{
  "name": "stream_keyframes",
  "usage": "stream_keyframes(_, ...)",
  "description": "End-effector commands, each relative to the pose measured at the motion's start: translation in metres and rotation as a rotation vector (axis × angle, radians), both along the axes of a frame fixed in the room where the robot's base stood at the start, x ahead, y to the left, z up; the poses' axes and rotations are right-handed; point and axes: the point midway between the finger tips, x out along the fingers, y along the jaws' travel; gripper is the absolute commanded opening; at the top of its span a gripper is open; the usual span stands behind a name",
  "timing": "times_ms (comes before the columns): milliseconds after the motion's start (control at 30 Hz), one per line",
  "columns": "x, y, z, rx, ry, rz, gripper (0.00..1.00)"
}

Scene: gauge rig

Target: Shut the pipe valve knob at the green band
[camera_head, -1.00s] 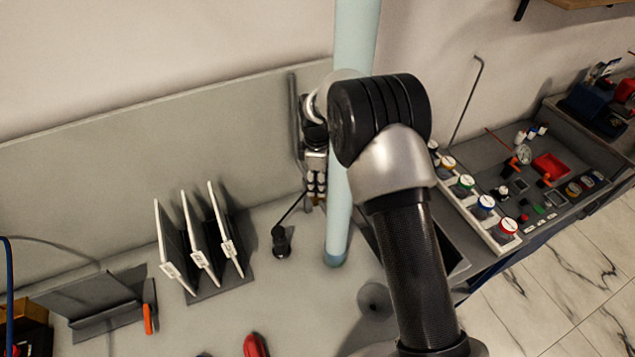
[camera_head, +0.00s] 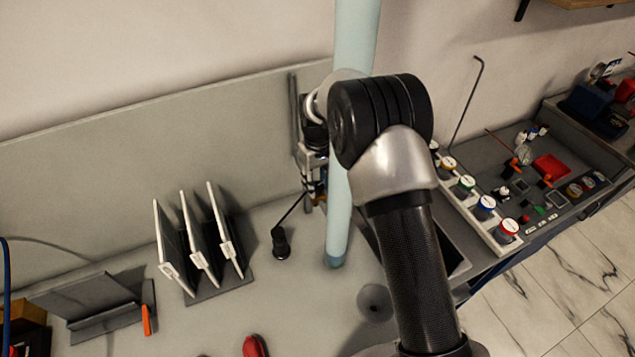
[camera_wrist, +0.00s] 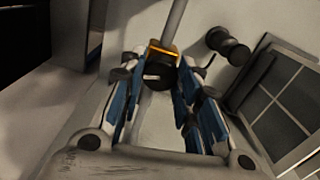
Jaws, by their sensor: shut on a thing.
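A dark round knob (camera_wrist: 158,74) sits between my fingertips in the wrist view, with a yellow-orange collar (camera_wrist: 164,50) just beyond it. A thin grey pipe (camera_wrist: 175,18) runs away from the collar; it also stands upright near the back panel in the head view (camera_head: 293,110). My gripper (camera_wrist: 158,82) is shut on the knob, with a blue-sided finger on each side. In the head view my gripper (camera_head: 316,182) is partly hidden behind the pale blue post and my arm. No green band can be made out, and the knob is hidden in the head view.
The pale blue post (camera_head: 340,225) stands close to my gripper. A rack with white panels (camera_head: 205,245) and a small black stand (camera_head: 281,243) are to the left. A panel of coloured knobs (camera_head: 485,205) lies right. A dark gridded frame (camera_wrist: 280,105) is close in the wrist view.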

Motion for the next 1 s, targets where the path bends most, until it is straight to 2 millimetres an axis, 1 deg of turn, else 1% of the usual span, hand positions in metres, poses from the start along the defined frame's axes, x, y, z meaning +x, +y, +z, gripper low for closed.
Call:
stream_keyframes(200, 0.0004, 0.0, 0.0005, 0.0, -0.001, -0.141, 0.06)
stream_keyframes(400, 0.0004, 0.0001, 0.0006, 0.0, -0.001, -0.221, 0.06)
stream_keyframes(633, 0.0004, 0.0, 0.0006, 0.001, -0.002, -0.259, 0.06)
stream_keyframes(1000, 0.0004, 0.0001, 0.0006, 0.001, -0.002, -0.263, 0.06)
